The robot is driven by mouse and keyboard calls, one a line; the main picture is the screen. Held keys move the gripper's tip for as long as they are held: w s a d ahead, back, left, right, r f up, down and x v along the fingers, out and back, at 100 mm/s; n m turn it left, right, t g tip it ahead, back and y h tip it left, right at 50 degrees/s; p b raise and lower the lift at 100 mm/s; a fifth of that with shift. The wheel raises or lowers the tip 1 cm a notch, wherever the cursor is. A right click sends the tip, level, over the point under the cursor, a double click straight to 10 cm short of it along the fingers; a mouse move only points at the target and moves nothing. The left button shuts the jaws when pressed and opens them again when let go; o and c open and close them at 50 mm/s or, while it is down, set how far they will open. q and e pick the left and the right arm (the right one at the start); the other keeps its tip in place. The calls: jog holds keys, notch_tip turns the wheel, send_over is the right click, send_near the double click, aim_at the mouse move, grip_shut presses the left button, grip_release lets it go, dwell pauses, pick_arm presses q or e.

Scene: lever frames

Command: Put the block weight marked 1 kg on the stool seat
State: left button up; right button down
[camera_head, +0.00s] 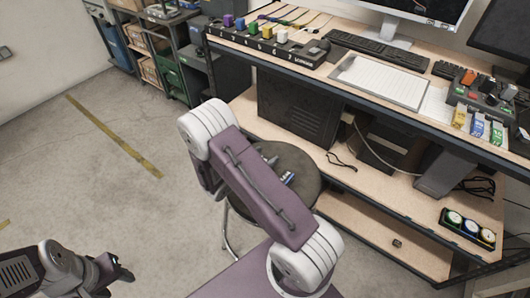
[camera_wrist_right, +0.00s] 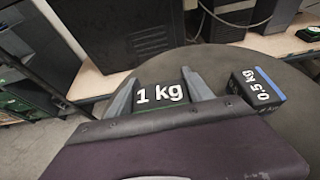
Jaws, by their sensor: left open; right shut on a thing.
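In the right wrist view, the block weight marked 1 kg (camera_wrist_right: 161,94) is between the two grey fingers of my right gripper (camera_wrist_right: 160,90), which is shut on it. The block is at the dark round stool seat (camera_wrist_right: 285,45); I cannot tell whether it touches the seat. A block marked 0.5 kg (camera_wrist_right: 258,88) with a blue edge lies on the seat to its right. In the head view, the stool seat (camera_head: 305,200) is partly hidden by my right arm, which also hides the 1 kg block. My left gripper (camera_head: 122,270) is open and empty over the floor.
A workbench (camera_head: 335,68) with a lower shelf (camera_head: 340,165) stands behind the stool. A black computer case (camera_head: 300,105) is on that shelf, close behind the seat. A tray of round gauges (camera_head: 468,229) is at the right. The floor (camera_head: 70,170) at the left is clear.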

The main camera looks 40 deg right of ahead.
jog(key=shift+r, duration=0.2)
jog(key=shift+f, duration=0.1)
jog(key=shift+f, duration=0.15)
jog(key=shift+c, duration=2.1)
grip_release()
jog(key=shift+r, duration=0.2)
jog(key=shift+a+r, duration=0.1)
jog(key=shift+a, duration=0.15)
jog(key=p+v, duration=0.2)
jog(key=v, duration=0.9)
jog(key=shift+s+a, duration=0.25)
